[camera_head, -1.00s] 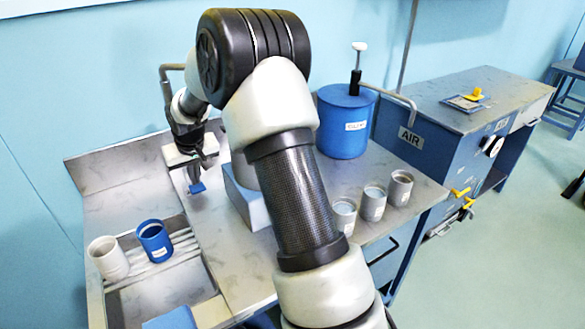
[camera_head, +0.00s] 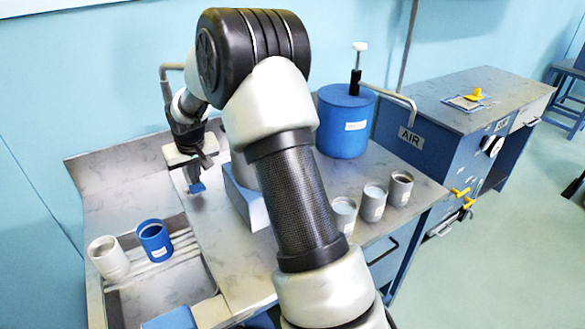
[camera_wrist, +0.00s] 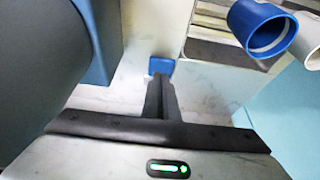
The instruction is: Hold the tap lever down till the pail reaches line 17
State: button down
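My gripper (camera_head: 193,168) points down over the steel counter, left of the grey vessel on its blue block. In the wrist view its dark fingers (camera_wrist: 161,98) are together, with a small blue piece (camera_wrist: 161,66) right at their tips. The same blue piece (camera_head: 197,187) shows below the gripper in the head view. It may be the tap lever; I cannot tell, nor whether the fingers press it. A blue pail (camera_head: 155,241) and a white pail (camera_head: 108,258) stand on the slatted rack over the sink. No line 17 or water level is readable.
A big blue canister (camera_head: 345,122) with a pump stands at the back right of the counter. Several grey cups (camera_head: 373,203) line the right edge. A blue cabinet marked AIR (camera_head: 410,140) is beyond. The blue block (camera_head: 245,197) stands close to my gripper.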

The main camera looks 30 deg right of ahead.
aim_at(198, 188)
jog(key=shift+f, duration=0.1)
jog(key=shift+f+b, duration=1.25)
jog(key=shift+f, duration=0.5)
jog(key=shift+r+p, duration=2.25)
jog(key=shift+r, duration=1.55)
